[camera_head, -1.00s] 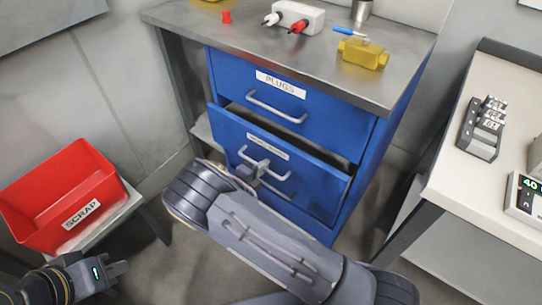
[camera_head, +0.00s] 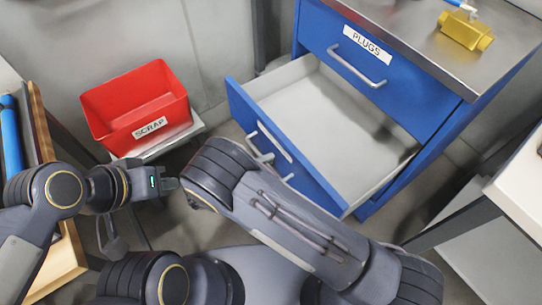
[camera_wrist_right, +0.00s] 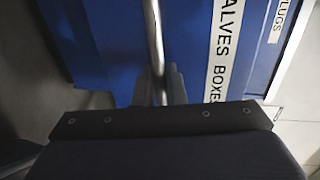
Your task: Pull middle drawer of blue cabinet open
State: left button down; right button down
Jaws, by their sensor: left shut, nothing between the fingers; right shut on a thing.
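The blue cabinet (camera_head: 415,105) stands at upper right in the head view, its top drawer labelled PLUGS and closed. Its middle drawer (camera_head: 240,105) is pulled far out, and its light grey inside looks empty. The drawer's bar handle (camera_wrist_right: 153,35) runs up the right wrist view beside a label reading "ALVES BOXES". My right gripper (camera_wrist_right: 160,88) is shut on this handle; in the head view my right arm partly hides the grip. My left gripper (camera_head: 172,184) is shut and empty, left of the right forearm and away from the drawer.
A red SCRAP bin (camera_head: 135,105) sits on a small stand left of the drawer. A yellow part (camera_head: 465,30) lies on the cabinet's metal top. A wooden-edged bench (camera_head: 48,170) is at far left, and a white table (camera_head: 520,195) at far right.

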jog(key=shift+s, duration=0.1)
jog(key=c, duration=1.6)
grip_release()
jog(key=shift+c, duration=0.2)
